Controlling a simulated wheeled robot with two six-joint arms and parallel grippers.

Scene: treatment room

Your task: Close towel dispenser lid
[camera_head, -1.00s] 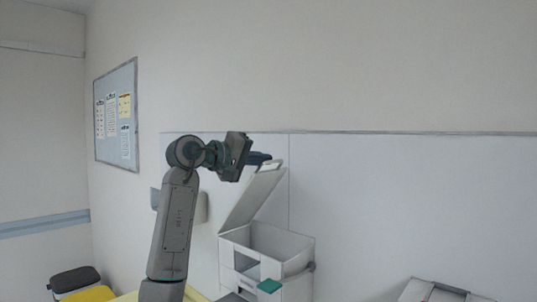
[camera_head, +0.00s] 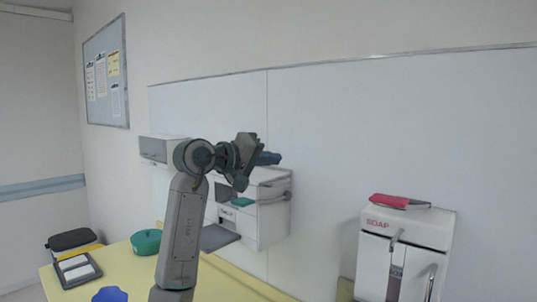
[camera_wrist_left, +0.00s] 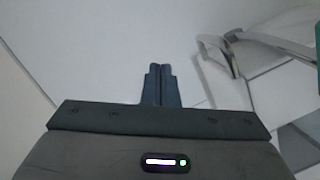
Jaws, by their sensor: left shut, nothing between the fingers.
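The white towel dispenser (camera_head: 266,225) is mounted on the wall panel in the middle of the head view, partly hidden behind my left arm. Its lid (camera_head: 268,176) looks lowered onto the box; my arm covers part of it, so I cannot tell whether it is fully flush. My left gripper (camera_head: 268,158) is just above the lid, with its dark blue fingers together and empty. In the left wrist view the shut fingers (camera_wrist_left: 161,84) point toward a pale surface. I cannot tell whether they touch the lid. My right gripper is out of view.
A white soap dispenser (camera_head: 405,255) with a red item (camera_head: 398,201) on top stands at the right. Another wall box (camera_head: 165,150) is behind my arm. The yellow counter (camera_head: 120,272) holds a green container (camera_head: 146,241) and a dark tray (camera_head: 77,269).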

